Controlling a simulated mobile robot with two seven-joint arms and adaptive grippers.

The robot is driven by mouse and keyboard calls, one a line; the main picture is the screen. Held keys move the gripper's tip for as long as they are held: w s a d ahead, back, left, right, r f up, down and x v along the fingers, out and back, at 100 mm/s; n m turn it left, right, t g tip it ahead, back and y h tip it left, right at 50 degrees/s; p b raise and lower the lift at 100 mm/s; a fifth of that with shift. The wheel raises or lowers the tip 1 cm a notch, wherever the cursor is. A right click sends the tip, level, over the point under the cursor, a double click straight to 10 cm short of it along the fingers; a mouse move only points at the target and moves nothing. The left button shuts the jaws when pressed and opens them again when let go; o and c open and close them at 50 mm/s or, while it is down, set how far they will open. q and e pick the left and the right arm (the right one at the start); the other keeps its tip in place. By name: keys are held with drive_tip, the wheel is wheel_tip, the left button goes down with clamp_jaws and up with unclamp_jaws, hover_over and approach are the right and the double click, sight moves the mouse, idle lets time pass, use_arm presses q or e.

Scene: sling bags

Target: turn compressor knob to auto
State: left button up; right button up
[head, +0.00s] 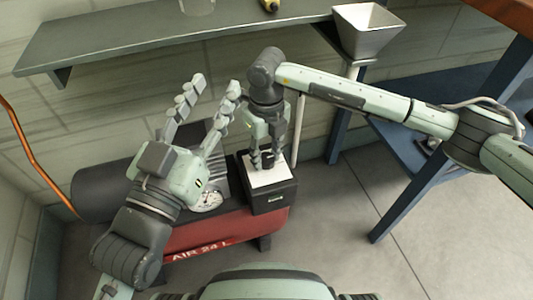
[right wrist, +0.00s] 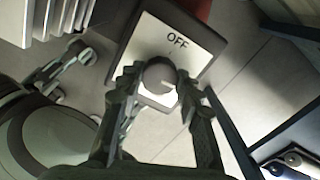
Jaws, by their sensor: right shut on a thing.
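The red air compressor (head: 205,235), marked "AIR 24 L", stands on the floor with a black control box (head: 270,197) on its right end. The box has a white top panel, which shows "OFF" in the right wrist view (right wrist: 202,55). A dark round knob (right wrist: 158,73) sits on the panel. Its pale pointer mark points to the right in that view, away from "OFF". My right gripper (head: 266,162) is shut on the knob, with a finger on each side. No "AUTO" label is visible. My left gripper (head: 202,98) is open and empty, raised above the compressor.
A grey shelf (head: 150,42) runs along the wall above, with a metal hopper (head: 367,32) at its right end. A blue workbench (head: 400,186) stands at the right. An orange hose (head: 38,157) hangs at the left. The floor right of the compressor is clear.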

sight(266, 159)
drive_tip(key=shift+m, duration=0.4)
drive_tip(key=o, duration=1.2)
drive_tip(key=shift+c, duration=0.2)
wheel_tip(266, 159, up, 12)
drive_tip(key=shift+s, duration=0.1)
